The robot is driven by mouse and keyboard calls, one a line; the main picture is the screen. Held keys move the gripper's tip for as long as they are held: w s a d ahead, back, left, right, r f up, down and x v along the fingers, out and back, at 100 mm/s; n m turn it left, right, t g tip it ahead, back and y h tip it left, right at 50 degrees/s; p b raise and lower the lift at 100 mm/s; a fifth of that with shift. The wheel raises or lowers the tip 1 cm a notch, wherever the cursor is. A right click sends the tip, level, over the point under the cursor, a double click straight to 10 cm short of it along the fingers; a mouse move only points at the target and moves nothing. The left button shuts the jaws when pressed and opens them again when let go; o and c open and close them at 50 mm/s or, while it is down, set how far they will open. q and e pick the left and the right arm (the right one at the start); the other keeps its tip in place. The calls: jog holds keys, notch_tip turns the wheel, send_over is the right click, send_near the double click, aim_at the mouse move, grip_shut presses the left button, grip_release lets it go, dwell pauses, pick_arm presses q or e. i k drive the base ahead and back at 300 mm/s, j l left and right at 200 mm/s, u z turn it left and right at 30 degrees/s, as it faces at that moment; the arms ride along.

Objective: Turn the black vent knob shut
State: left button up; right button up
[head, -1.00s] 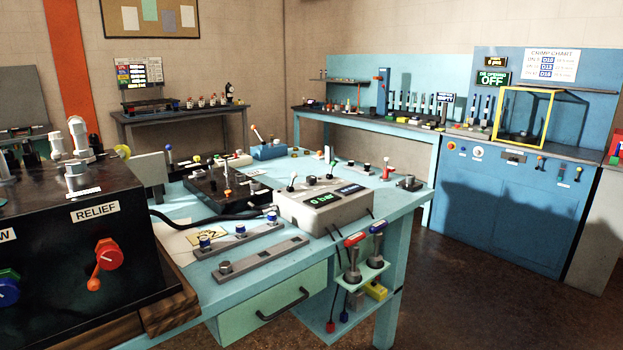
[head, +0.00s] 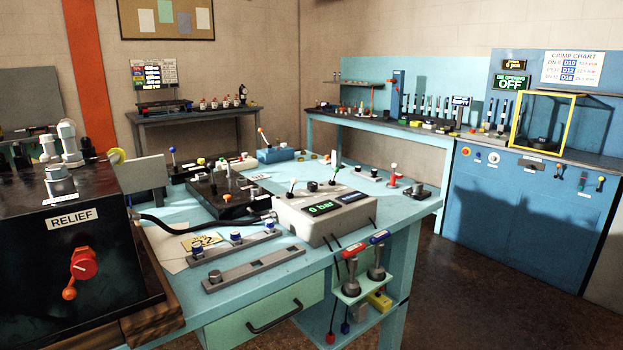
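No knob in the head view carries a readable vent label. A red knob (head: 84,264) with an orange-tipped lever is on the black box (head: 40,240) marked RELIEF at left. Neither of my grippers is in view.
A grey unit (head: 325,210) reading 0 bar sits on the workbench, with a black hose (head: 190,230) to its left. A blue cabinet (head: 530,220) stands at right. Dark floor at lower right is clear.

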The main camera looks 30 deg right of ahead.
aim_at(313, 186)
jog(key=l+u, duration=0.2)
jog(key=l, duration=0.45)
jog(key=l+u, duration=0.2)
jog(key=l, duration=0.4)
jog(key=k+l+u, duration=0.2)
jog(key=l, duration=0.4)
jog(key=i, duration=0.1)
